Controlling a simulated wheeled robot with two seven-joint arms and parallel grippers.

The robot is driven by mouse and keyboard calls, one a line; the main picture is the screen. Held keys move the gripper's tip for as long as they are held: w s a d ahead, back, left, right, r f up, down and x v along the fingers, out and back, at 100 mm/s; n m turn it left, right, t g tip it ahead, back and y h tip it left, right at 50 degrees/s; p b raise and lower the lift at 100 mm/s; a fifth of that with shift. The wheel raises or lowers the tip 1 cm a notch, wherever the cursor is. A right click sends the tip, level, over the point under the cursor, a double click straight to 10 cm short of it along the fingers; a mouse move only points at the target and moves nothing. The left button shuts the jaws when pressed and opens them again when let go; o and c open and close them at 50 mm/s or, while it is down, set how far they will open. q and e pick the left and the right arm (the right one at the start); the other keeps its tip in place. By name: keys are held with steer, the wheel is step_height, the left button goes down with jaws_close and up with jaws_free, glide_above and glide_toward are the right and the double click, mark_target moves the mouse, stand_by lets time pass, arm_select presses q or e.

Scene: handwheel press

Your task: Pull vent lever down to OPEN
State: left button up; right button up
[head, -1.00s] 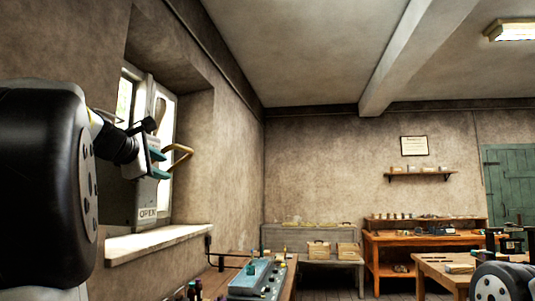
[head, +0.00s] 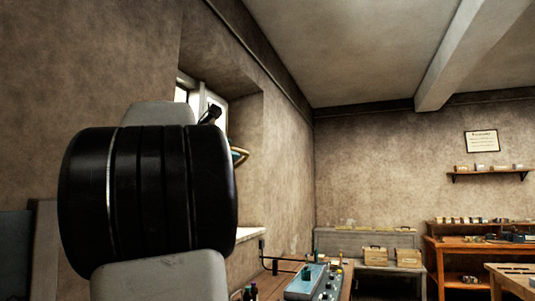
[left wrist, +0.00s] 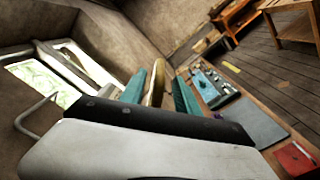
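The vent lever shows as a brass handle (head: 242,156) by the window, just right of my left arm in the head view. In the left wrist view the handle (left wrist: 155,85) stands between the two teal fingers of my left gripper (left wrist: 160,76). The fingers are apart, with a visible gap between the handle and the right finger. Whether the left finger touches the handle I cannot tell. My left arm hides most of the gripper and lower window in the head view; no OPEN label is visible. My right gripper is not in view.
The window (head: 205,100) sits in a deep wall recess with a sill (head: 250,233). A bent pale bar (left wrist: 35,115) is at left in the wrist view. Below right, a bench carries a blue control box (head: 305,281).

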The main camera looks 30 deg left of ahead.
arm_select(q)
steer(key=w, duration=0.6)
steer(key=shift+w+a, duration=0.25)
steer(key=shift+a, duration=0.15)
jaws_close()
stand_by(1.0)
